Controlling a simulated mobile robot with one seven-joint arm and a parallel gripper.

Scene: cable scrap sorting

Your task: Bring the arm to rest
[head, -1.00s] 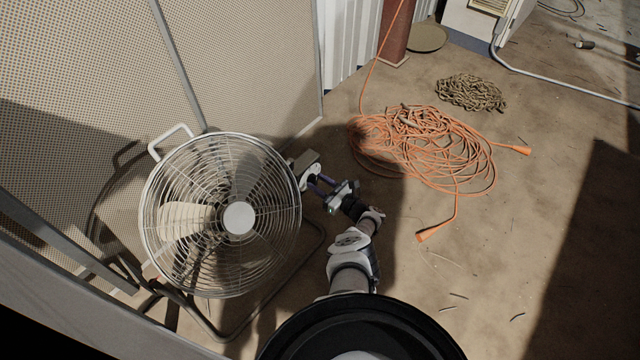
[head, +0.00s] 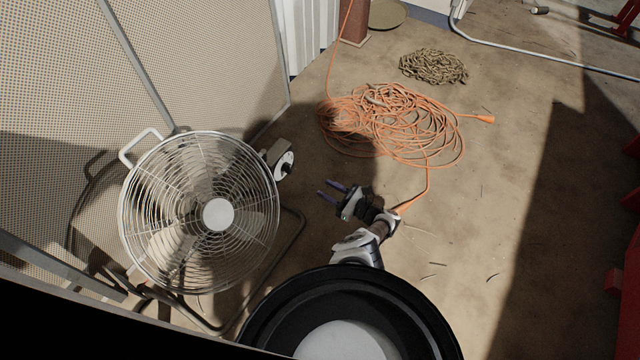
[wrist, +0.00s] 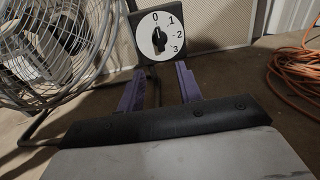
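My gripper (head: 329,191) is in the middle of the head view, pointing left toward the fan's control box. Its two purple fingers are apart with nothing between them. They also show in the wrist view (wrist: 160,85), below the dial. The control box (head: 279,158) with its round white dial (head: 285,165) stands at the right edge of the fan, clear of my fingertips. In the wrist view the black knob (wrist: 159,40) on the dial points up at 0; 1, 2 and 3 follow to its right.
A large wire-cage fan (head: 217,214) stands at left before a mesh panel (head: 205,60). A tangled orange cord (head: 390,125) lies on the floor beyond my arm, with a chain (head: 433,67) behind it. The floor at right is mostly clear; red metal parts stand at the far right edge.

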